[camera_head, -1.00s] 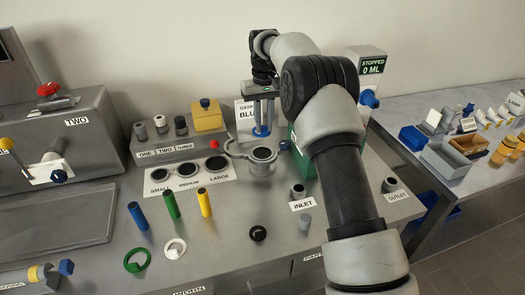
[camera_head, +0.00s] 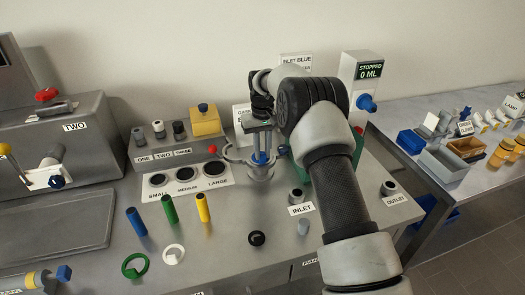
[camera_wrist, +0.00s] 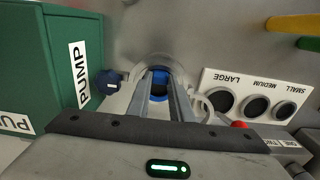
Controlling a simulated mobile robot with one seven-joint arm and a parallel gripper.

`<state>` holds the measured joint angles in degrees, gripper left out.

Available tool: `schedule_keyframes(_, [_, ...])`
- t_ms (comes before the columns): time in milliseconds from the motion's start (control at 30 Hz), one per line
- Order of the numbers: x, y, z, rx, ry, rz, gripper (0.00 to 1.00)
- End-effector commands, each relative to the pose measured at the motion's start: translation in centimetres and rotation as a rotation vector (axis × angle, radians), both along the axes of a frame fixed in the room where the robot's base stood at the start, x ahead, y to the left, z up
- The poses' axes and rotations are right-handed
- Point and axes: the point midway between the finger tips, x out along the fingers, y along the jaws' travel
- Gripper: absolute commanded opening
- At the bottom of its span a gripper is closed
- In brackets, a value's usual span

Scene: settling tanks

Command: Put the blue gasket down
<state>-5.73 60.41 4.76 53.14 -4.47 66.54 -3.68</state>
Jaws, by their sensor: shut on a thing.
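My gripper (camera_head: 261,157) points down at the grey round housing (camera_head: 262,174) with side lugs, on the bench left of the green pump. It is shut on the blue gasket (camera_head: 259,157), of which only a small part shows between the fingertips. In the wrist view, the blue gasket (camera_wrist: 159,76) sits between the fingers, over the mouth of the housing (camera_wrist: 147,62). The fingertips are at or just above the housing's rim; I cannot tell whether the gasket touches it.
The green pump (camera_wrist: 60,60) stands close beside the housing. A plate with small, medium and large holes (camera_head: 187,181) lies to the left. Blue, green and yellow cylinders, and green, white and black rings, are nearer the front. Bare bench lies between them.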

Motion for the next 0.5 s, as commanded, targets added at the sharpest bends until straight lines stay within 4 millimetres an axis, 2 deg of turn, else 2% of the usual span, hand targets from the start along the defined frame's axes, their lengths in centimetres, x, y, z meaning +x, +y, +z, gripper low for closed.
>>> schedule_keyframes(167, [-0.01,0.01,-0.63,0.000,0.001,0.000,0.00])
schedule_keyframes(200, [0.00,0.00,-0.49,0.000,0.000,0.000,0.26])
schedule_keyframes(267, [-0.01,0.01,-0.48,0.000,0.000,0.000,0.36])
schedule_keyframes(500, [-0.01,0.01,-0.47,0.000,0.000,0.000,0.38])
